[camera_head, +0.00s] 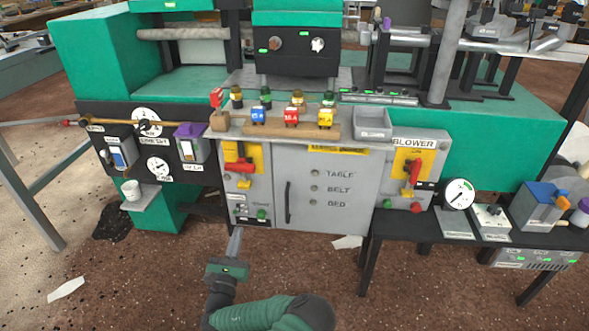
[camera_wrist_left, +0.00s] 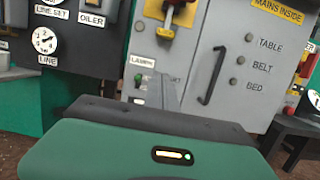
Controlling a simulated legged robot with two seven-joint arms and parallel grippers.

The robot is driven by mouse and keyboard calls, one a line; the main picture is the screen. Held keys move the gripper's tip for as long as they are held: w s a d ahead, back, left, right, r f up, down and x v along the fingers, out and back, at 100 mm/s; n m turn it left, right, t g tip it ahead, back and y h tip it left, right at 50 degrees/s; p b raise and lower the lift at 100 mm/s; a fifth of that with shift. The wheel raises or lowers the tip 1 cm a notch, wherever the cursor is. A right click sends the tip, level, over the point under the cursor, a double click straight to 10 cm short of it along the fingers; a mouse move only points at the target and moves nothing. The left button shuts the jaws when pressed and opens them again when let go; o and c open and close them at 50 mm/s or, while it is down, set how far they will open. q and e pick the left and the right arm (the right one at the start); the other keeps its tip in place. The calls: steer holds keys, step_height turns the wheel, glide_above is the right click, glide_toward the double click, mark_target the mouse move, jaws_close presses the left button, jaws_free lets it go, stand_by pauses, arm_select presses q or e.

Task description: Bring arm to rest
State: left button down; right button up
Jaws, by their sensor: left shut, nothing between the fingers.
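My left gripper (camera_head: 236,236) is low in front of the grey cabinet (camera_head: 350,205), pointing up toward its lower left part. Its fingers are shut and nothing shows between them. In the left wrist view the closed fingers (camera_wrist_left: 166,92) stand before the cabinet front, near the LAMPS panel and left of the black door handle (camera_wrist_left: 213,75). I cannot tell the exact gap to the cabinet. My right gripper is not in view.
A shelf above the cabinet holds small coloured plugs (camera_head: 291,117) on a wooden block and a grey bin (camera_head: 372,122). Red switch levers (camera_head: 240,165) stick out. A white cup (camera_head: 131,190) stands at left, a black side table (camera_head: 460,232) at right. The floor in front is mostly clear.

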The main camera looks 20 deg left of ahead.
arm_select(q)
steer(key=s+a+f+n+g+y+p, duration=0.2)
steer(key=a+n+g+y, duration=0.35)
steer(key=n, duration=0.65)
steer(key=s+d+f+n+g+h+p, duration=0.1)
steer(key=s+d+f+n+g+h, duration=0.25)
steer(key=d+n+g, duration=0.45)
steer(key=s+d+r+n+g+h+p, duration=0.1)
steer(key=s+d+r+n+g+h, duration=0.1)
steer(key=s+d+r+n+h, duration=0.35)
steer(key=s+d+r+n+g+h+p, duration=0.2)
steer(key=s+d+r+n, duration=0.45)
steer(key=s+d, duration=0.35)
step_height(320, 180, up, 38)
steer(key=s+d+n+p, duration=0.1)
steer(key=p, duration=3.6)
steer(key=shift+f+p, duration=0.15)
steer(key=shift+p, duration=0.15)
